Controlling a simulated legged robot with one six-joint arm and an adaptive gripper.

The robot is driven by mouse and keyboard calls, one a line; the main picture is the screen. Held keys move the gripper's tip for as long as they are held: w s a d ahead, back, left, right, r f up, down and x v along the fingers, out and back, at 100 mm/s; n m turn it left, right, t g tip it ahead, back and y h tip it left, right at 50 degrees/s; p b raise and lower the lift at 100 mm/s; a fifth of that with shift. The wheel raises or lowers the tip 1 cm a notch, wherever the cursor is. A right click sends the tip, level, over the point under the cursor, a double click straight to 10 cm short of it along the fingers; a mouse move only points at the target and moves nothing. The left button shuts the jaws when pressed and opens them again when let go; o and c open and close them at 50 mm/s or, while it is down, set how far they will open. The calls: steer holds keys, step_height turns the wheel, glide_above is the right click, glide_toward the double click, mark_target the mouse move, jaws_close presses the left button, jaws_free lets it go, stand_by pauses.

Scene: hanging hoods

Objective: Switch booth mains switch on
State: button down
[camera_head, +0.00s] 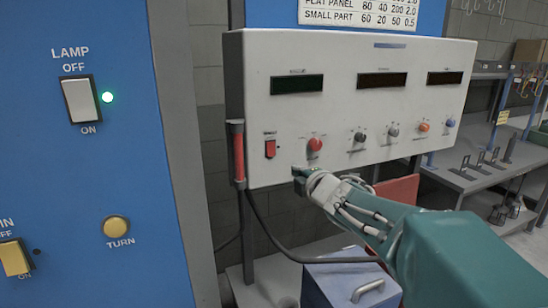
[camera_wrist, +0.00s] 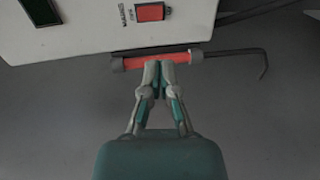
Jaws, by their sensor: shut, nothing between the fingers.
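The mains switch (camera_head: 270,149) is a small red rocker in a dark frame at the lower left of the white control box (camera_head: 350,90). In the wrist view the red rocker (camera_wrist: 150,12) shows at the top, beside a small label that seems to read MAINS and OFF. I cannot tell which way the rocker is tipped. My gripper (camera_head: 301,176) is shut and empty, below and to the right of the switch in the head view. In the wrist view its closed fingertips (camera_wrist: 158,68) overlap a red-and-grey handle; contact is unclear.
The red-and-grey handle (camera_head: 238,153) hangs at the box's left side, with a dark cable below. A red knob (camera_head: 315,145) is right of the switch. A blue panel (camera_head: 80,190) with a lamp switch (camera_head: 79,99) and yellow controls stands at left. A blue drawer unit (camera_head: 350,283) is below.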

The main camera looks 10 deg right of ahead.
mark_target(272, 156)
steer(key=x, duration=1.4)
steer(key=shift+w, duration=0.2)
steer(key=shift+s+f, duration=0.1)
steer(key=shift+f, duration=0.05)
